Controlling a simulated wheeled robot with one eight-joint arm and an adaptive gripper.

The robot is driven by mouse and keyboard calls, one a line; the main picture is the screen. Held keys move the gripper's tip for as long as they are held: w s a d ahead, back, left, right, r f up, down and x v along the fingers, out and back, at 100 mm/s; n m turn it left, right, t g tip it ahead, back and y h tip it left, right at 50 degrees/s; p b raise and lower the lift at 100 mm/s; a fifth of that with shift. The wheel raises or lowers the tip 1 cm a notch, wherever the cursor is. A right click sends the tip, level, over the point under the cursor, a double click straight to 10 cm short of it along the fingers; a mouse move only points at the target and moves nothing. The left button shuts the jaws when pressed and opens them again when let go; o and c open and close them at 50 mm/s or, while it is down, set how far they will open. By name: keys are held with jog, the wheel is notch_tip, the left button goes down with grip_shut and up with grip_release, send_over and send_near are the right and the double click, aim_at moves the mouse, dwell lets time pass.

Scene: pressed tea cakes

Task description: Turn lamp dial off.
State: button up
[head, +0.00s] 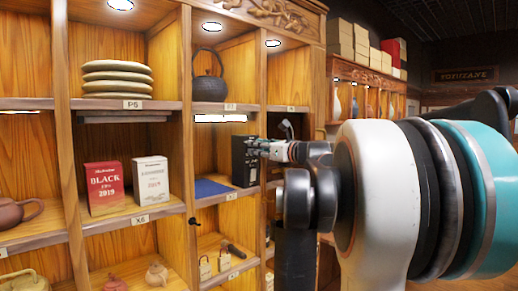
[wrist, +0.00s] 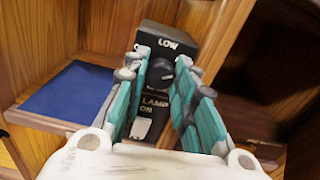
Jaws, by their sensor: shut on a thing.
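The lamp box (wrist: 185,42) is a black block on a shelf, marked "LOW" at the top and "LAMP ON" lower on its face. Its dark round dial (wrist: 160,73) sits between the teal fingers of my gripper (wrist: 162,64), which is shut on it. The fingers partly hide the dial. A white piece (wrist: 141,129) shows below the lettering; I cannot tell what it is. In the head view the lamp box (head: 240,158) stands at the right of its shelf bay, with my gripper (head: 262,149) against its right side.
A blue mat (head: 210,188) lies left of the lamp box; it also shows in the wrist view (wrist: 70,92). A dark kettle (head: 209,76) stands on the shelf above. Red (head: 104,188) and white (head: 150,179) boxes stand in the bay to the left. Wooden dividers bound the bay.

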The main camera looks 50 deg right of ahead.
jog(key=shift+n, duration=0.3)
jog(key=n+b, duration=0.1)
jog(key=n, duration=2.2)
jog(key=shift+f, duration=0.2)
jog(key=shift+n, duration=0.3)
jog(key=o, duration=1.1)
jog(key=shift+s+a, duration=0.15)
jog(key=shift+s, duration=1.1)
jog(key=shift+s+a, duration=0.2)
jog(key=shift+s, duration=1.05)
jog(key=shift+s+a, duration=0.15)
jog(key=shift+s, duration=1.1)
